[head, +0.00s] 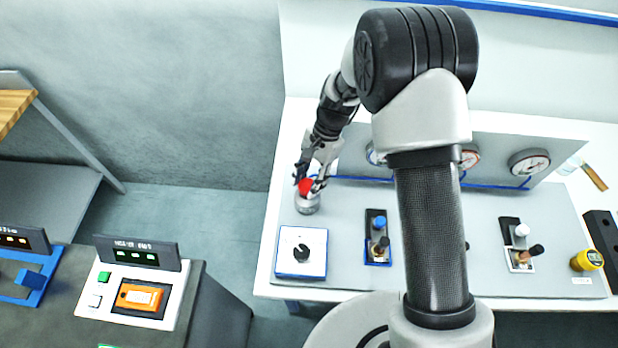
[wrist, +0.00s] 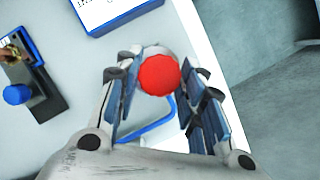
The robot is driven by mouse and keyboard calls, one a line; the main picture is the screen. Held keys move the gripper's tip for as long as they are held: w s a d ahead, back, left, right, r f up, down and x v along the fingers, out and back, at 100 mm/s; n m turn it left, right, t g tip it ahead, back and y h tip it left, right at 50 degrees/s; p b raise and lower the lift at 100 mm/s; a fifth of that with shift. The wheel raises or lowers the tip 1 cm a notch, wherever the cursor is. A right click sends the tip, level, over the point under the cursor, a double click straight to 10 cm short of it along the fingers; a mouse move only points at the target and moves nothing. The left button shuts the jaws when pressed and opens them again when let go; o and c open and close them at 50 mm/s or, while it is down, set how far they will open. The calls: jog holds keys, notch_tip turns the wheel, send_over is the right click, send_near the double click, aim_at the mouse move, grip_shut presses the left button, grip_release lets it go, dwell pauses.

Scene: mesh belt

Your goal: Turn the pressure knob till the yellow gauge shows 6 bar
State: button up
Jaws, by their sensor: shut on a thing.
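A round red knob (head: 306,186) sits on a short grey cylinder (head: 307,206) at the left end of the bench panel. My gripper (head: 310,182) reaches down and is shut on the red knob, with a finger on either side. In the wrist view the red knob (wrist: 159,75) shows from above between the fingers (wrist: 160,88). Round white dial gauges (head: 529,162) stand on the back panel, one partly behind my arm.
A white box with a blue edge (head: 288,262) and a black knob (head: 302,253) sits just in front. Blue-capped (head: 379,223) and white-capped (head: 521,231) fittings stand farther right. A separate console with an orange device (head: 139,297) is at lower left.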

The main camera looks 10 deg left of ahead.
jog(key=shift+a+n+g+h, duration=0.15)
jog(key=shift+n+h, duration=0.25)
jog(key=shift+n, duration=0.75)
jog(key=shift+n+g+h, duration=0.15)
jog(key=shift+n+h, duration=0.25)
jog(key=shift+n, duration=0.75)
jog(key=o, duration=1)
jog(key=shift+w+r, duration=0.1)
jog(key=v, duration=1.2)
